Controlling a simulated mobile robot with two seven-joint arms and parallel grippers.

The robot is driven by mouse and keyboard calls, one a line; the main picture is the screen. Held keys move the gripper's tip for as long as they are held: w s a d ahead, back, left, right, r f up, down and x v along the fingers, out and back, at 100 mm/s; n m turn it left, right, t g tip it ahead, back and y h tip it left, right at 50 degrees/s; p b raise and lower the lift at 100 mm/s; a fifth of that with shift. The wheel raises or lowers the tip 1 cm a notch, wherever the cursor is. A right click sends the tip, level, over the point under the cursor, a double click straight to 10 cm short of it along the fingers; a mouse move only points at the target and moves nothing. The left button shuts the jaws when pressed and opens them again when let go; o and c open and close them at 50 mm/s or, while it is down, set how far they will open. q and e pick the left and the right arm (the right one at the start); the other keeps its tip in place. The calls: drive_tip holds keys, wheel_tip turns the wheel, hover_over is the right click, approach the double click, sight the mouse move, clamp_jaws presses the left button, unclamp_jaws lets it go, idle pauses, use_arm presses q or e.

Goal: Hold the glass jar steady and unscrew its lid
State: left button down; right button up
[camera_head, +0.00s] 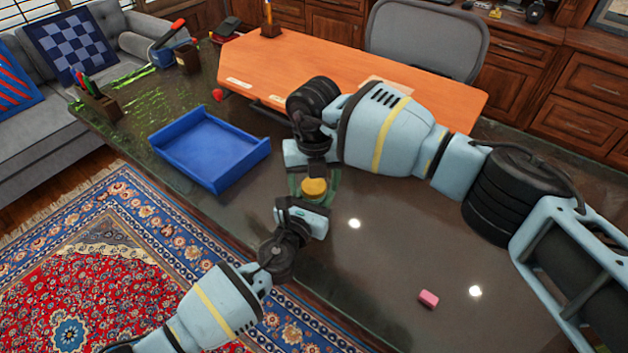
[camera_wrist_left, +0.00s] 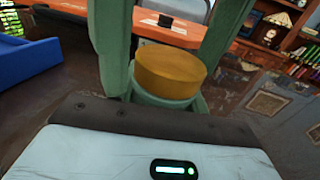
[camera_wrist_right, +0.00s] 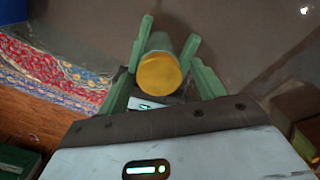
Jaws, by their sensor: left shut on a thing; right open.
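The glass jar (camera_wrist_right: 159,43) is greenish and upright, with a round yellow lid (camera_head: 314,187) on top. The lid also shows in the left wrist view (camera_wrist_left: 170,70) and faces the right wrist camera (camera_wrist_right: 160,74). My left gripper (camera_wrist_right: 166,46) comes from the lower left and is shut on the jar's body, below the lid. My right gripper (camera_wrist_right: 162,80) is above the jar, pointing down. It is open, with one green finger on each side of the lid and visible gaps between. The grippers hide much of the jar in the head view.
A blue tray (camera_head: 209,148) lies left of the jar on the dark tabletop (camera_head: 400,260). A pink block (camera_head: 428,299) lies to the right. An orange desk surface (camera_head: 400,98) is behind my right arm. The front right tabletop is largely clear.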

drive_tip(key=shift+a+r, duration=0.1)
drive_tip(key=shift+r, duration=0.05)
drive_tip(key=shift+r, duration=2.15)
drive_tip(key=shift+c, duration=0.9)
drive_tip(key=shift+r, duration=0.4)
drive_tip(key=shift+c, duration=0.5)
wheel_tip(320, 180, up, 3)
drive_tip(key=shift+f, duration=4.2)
drive_tip(key=shift+c, duration=0.2)
